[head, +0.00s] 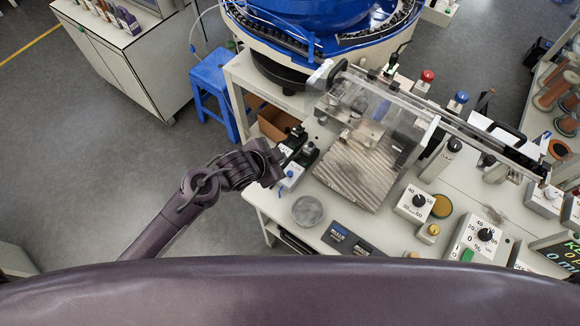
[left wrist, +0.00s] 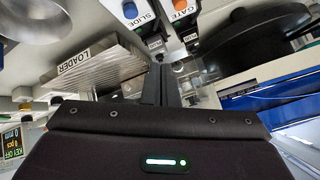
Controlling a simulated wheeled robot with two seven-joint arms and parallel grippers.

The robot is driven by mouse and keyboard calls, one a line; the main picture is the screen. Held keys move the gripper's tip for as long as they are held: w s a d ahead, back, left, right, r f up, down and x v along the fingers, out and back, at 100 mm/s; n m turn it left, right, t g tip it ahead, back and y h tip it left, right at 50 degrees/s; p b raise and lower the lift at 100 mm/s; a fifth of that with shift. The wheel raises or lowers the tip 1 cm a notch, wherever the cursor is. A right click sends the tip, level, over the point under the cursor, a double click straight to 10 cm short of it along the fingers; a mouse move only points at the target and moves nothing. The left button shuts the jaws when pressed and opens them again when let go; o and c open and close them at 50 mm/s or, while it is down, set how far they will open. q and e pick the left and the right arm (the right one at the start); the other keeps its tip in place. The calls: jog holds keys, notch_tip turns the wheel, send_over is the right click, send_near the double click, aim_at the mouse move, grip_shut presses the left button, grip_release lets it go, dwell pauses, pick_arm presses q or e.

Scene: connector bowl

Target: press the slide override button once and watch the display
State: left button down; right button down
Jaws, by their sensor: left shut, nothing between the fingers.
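The slide override button is the blue button (left wrist: 130,10) on a white box labelled SLIDE (left wrist: 147,22) in the left wrist view. A blue spot on a white box (head: 290,175) shows beside my gripper in the head view. My left gripper (head: 297,143) is shut and empty, over the table's left edge. In the left wrist view its fingertips (left wrist: 160,68) are together and appear just short of the SLIDE box; I cannot tell their height above it. The display (head: 562,252) is partly cut off at the right edge. In the left wrist view the display (left wrist: 13,143) reads KEY OFF. My right gripper is out of view.
A GATE box with an orange button (left wrist: 180,5) stands right next to the SLIDE box. The ribbed LOADER block (left wrist: 100,65) is close by. A blue bowl feeder (head: 310,12) stands behind.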

pick_arm(q)
jog(key=m+g+h, duration=0.1)
jog(key=m, duration=0.1)
jog(key=d+r+m+p, duration=0.1)
jog(key=m, duration=0.2)
jog(key=r+m+g+h, duration=0.1)
jog(key=m, duration=0.1)
jog(key=shift+w+d+m+g+h+p, duration=0.2)
jog(key=shift+d+m+g+h+p, duration=0.1)
jog(key=shift+p, duration=0.1)
jog(key=b, duration=0.7)
send_over(290, 174)
jog(key=a, duration=0.1)
notch_tip(290, 174, down, 8)
jog(key=shift+s+r, duration=0.1)
jog(key=shift+r, duration=0.05)
jog(key=shift+f+b, duration=0.3)
jog(key=shift+f, duration=0.2)
